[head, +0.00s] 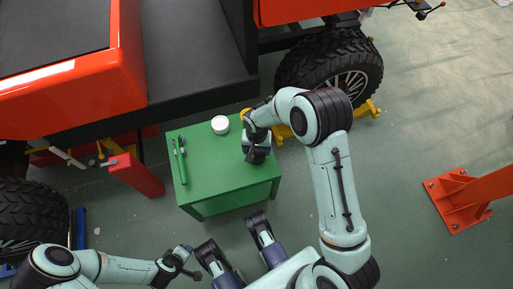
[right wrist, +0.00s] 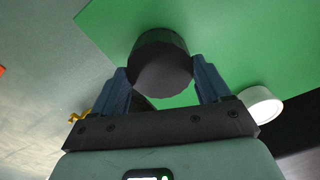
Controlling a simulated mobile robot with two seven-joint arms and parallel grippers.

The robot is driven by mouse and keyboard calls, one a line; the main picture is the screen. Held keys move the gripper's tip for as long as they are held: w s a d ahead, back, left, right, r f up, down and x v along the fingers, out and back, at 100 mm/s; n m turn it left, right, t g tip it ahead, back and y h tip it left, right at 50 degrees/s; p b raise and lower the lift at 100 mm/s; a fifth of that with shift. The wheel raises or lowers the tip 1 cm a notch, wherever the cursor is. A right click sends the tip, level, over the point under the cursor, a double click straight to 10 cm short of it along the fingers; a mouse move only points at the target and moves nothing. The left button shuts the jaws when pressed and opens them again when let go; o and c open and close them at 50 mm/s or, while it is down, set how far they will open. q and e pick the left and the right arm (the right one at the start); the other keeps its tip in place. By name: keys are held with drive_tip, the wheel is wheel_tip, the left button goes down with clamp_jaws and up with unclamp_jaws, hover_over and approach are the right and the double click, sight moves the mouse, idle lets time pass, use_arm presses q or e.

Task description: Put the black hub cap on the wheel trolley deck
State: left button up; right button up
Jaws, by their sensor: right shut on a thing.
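The black hub cap (right wrist: 160,62) is a dark round piece between the two blue fingers of my right gripper (right wrist: 163,82) in the right wrist view. The fingers are shut on its sides, over the green table top (right wrist: 215,30). In the head view my right gripper (head: 257,154) is above the right part of the green table (head: 215,182), and the hub cap cannot be told apart from the dark gripper. Yellow trolley parts (head: 371,108) show beside the wheel at the upper right; the trolley's deck cannot be made out. My left gripper (head: 184,262) is low at left, away from the table, its jaws unclear.
A white round cap (head: 220,124) and a green-handled tool (head: 182,163) lie on the table. A red-orange vehicle (head: 70,95) with a big black tyre (head: 332,58) stands behind. An orange stand (head: 459,203) is at right. Floor between table and stand is partly free.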

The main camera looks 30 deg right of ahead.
sight(256, 151)
use_arm(q)
drive_tip(key=shift+f+b, duration=0.35)
use_arm(e)
drive_tip(key=shift+f, duration=0.6)
drive_tip(key=o, duration=1.1)
drive_tip(key=shift+r, duration=0.25)
wheel_tip(256, 151, up, 6)
drive_tip(key=shift+r+p, duration=0.1)
drive_tip(key=shift+p, duration=1)
use_arm(q)
drive_tip(key=shift+g, duration=0.3)
drive_tip(key=r, duration=0.1)
drive_tip(key=s+d+r+p, duration=0.1)
drive_tip(key=r, duration=0.1)
drive_tip(key=d+r, duration=0.1)
drive_tip(key=r, duration=0.1)
drive_tip(key=shift+s+d+p, duration=0.15)
drive_tip(key=shift+s+p, duration=0.15)
drive_tip(key=shift+p, duration=0.1)
use_arm(e)
wheel_tip(256, 151, up, 7)
drive_tip(key=shift+f, duration=0.1)
